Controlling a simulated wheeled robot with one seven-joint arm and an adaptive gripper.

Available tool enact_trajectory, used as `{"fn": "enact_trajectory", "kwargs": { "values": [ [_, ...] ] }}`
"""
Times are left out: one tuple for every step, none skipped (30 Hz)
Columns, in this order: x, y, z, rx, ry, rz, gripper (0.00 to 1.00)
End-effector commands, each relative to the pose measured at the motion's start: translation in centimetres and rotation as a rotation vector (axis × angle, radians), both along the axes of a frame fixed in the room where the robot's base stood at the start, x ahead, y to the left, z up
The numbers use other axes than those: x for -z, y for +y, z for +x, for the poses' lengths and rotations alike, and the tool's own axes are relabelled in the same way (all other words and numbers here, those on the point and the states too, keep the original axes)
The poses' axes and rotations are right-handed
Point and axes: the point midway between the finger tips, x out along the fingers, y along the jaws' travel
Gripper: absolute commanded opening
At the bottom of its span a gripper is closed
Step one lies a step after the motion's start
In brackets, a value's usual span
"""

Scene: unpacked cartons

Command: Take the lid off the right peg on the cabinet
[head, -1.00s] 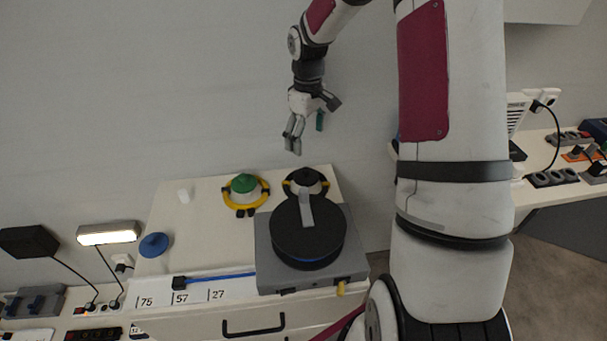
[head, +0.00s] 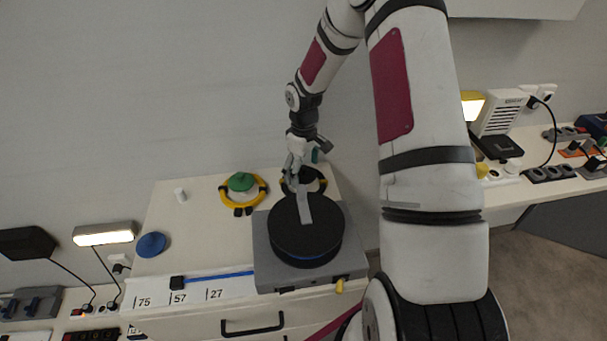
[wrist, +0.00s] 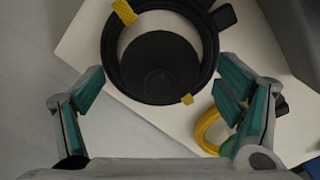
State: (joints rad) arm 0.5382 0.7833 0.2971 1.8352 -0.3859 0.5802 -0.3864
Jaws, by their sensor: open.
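The black lid (head: 312,186) sits on the right peg at the back right of the cabinet top (head: 205,230), with a black ring with yellow marks around it. In the wrist view the round lid (wrist: 158,62) with its small knob shows inside that ring (wrist: 112,65); the peg under it is hidden. My gripper (head: 292,182) is above the lid and partly covers it in the head view. In the wrist view its teal-padded fingers stand wide apart, left and right of the lid, with nothing between them. I cannot tell the exact height left above the lid.
A green lid (head: 241,181) in a yellow ring (head: 224,198) stands left of the black lid. A white peg (head: 180,195) is bare. A blue lid (head: 151,245) lies at the left edge. A grey box (head: 263,255) with a large black disc (head: 300,238) stands in front.

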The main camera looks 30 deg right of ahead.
Motion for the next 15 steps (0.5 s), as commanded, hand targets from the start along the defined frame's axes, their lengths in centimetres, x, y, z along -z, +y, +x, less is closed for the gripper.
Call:
{"fn": "enact_trajectory", "kwargs": {
  "values": [
    [0.21, 0.02, -0.01, 0.0, 0.0, 0.0, 0.86],
    [0.25, 0.02, -0.01, 0.0, 0.0, 0.0, 0.86],
    [0.26, 0.01, 0.01, 0.0, 0.0, 0.0, 0.86],
    [0.25, 0.01, 0.01, 0.0, 0.0, 0.0, 0.86],
    [0.24, 0.01, 0.01, 0.0, 0.0, 0.0, 0.86],
    [0.23, 0.02, 0.01, 0.0, -0.001, 0.0, 0.86],
    [0.23, 0.01, 0.01, 0.0, 0.0, 0.0, 0.86],
    [0.22, 0.01, 0.01, 0.0, 0.0, 0.0, 0.83],
    [0.22, 0.03, 0.01, 0.0, -0.001, 0.0, 0.74],
    [0.22, 0.03, 0.01, 0.0, -0.001, 0.0, 0.68],
    [0.21, 0.03, 0.01, 0.0, -0.001, 0.0, 0.61],
    [0.21, 0.03, 0.01, 0.0, -0.001, 0.0, 0.52],
    [0.21, 0.03, 0.01, 0.0, -0.001, 0.0, 0.45],
    [0.21, 0.03, 0.01, 0.0, -0.001, 0.0, 0.45],
    [0.21, 0.03, 0.01, 0.0, -0.001, 0.0, 0.45]
  ]
}}
